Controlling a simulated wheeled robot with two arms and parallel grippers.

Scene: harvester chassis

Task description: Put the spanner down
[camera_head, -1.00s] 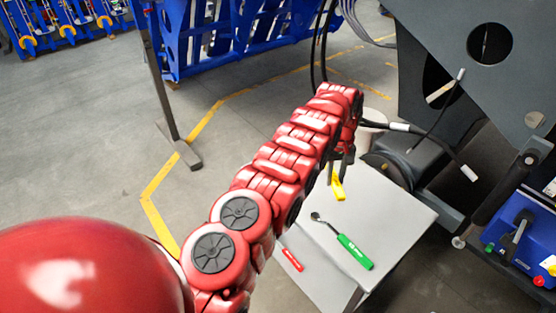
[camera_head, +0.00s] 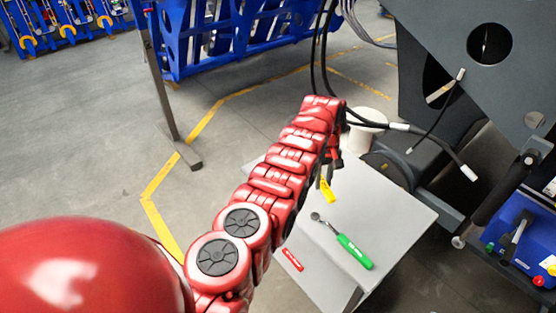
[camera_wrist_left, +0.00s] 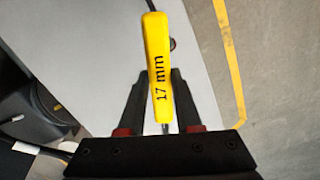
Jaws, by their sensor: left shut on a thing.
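The spanner shows as a yellow handle marked "17 mm" in the left wrist view (camera_wrist_left: 158,65); it also shows in the head view (camera_head: 326,189). My left gripper (camera_wrist_left: 160,105) is shut on it, with a dark finger on each side. The handle points away from the gripper, over the light grey table top (camera_head: 390,215). In the head view my left gripper (camera_head: 328,168) is partly hidden by its own red arm, above the far left part of the table. I cannot tell whether the spanner touches the table. My right gripper is not in view.
The dark chassis (camera_head: 475,80) with hanging cables is at the right. The table's right part is clear.

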